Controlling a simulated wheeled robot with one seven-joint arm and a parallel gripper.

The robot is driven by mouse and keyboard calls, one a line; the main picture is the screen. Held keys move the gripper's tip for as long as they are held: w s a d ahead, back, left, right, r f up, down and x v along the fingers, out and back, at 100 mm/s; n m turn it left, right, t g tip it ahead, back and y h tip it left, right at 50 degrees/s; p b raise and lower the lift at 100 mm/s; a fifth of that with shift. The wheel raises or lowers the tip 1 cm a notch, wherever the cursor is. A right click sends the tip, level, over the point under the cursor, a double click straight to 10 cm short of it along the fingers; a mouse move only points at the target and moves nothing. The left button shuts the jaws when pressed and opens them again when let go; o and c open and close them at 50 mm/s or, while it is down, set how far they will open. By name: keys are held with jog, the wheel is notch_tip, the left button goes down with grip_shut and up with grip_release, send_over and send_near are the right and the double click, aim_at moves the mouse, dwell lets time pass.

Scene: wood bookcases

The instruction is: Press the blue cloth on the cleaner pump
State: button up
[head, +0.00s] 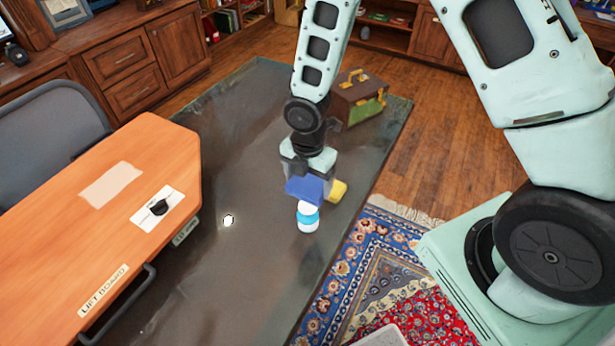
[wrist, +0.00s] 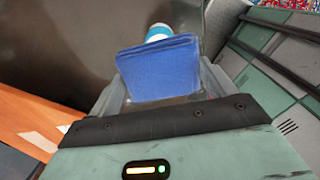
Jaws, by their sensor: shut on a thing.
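The blue cloth (head: 304,189) is a flat folded pad held in my gripper (head: 307,172). In the wrist view the cloth (wrist: 158,68) sits between the two fingers of my gripper (wrist: 163,88), which is shut on it. A white bottle-like thing with a light blue band (head: 308,218), probably the cleaner pump, shows just below the cloth in the head view. In the wrist view its end (wrist: 158,32) peeks out past the cloth's far edge. The cloth hides part of it. I cannot tell whether they touch.
A yellow thing (head: 338,190) is close to the cloth's right. A wooden desk (head: 130,215) stands left, with a white card and black item (head: 158,207) on it. A brown and green box (head: 357,98) stands behind. A patterned rug (head: 365,265) lies right. The dark mat (head: 235,130) has free room.

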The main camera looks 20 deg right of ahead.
jog(key=b, duration=0.5)
send_over(308, 206)
jog(key=shift+f, duration=2.75)
jog(key=shift+f+b, duration=0.4)
jog(key=shift+f, duration=0.6)
notch_tip(308, 206, up, 7)
jog(key=p, duration=0.6)
jog(key=shift+r, duration=0.1)
dwell(0.5)
